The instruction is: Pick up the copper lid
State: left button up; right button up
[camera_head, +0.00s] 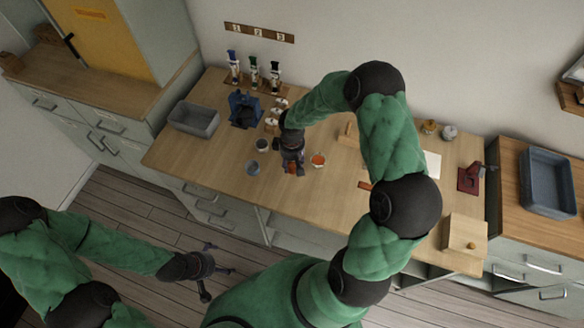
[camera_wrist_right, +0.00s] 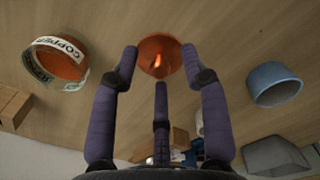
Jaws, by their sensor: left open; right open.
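The copper lid (camera_wrist_right: 159,56) is a small orange-copper round piece on the wooden table, seen between the fingertips in the right wrist view. In the head view only a bit of it (camera_head: 291,168) shows beneath my right gripper (camera_head: 291,160). My right gripper is open with three fingers spread around the lid (camera_wrist_right: 160,75); I cannot tell whether they touch it. A copper-coloured cup (camera_head: 318,160) with a paper label reading "COPPER" (camera_wrist_right: 60,62) stands beside it. My left gripper (camera_head: 208,274) is open and empty, in front of the table over the floor.
A blue cup (camera_head: 252,168) and another small cup (camera_head: 262,145) stand left of my right gripper. A wooden box (camera_head: 465,234) sits at the right end.

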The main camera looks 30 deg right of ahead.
jog(key=c, duration=0.8)
jog(key=shift+c, duration=0.2)
jog(key=shift+r, duration=0.2)
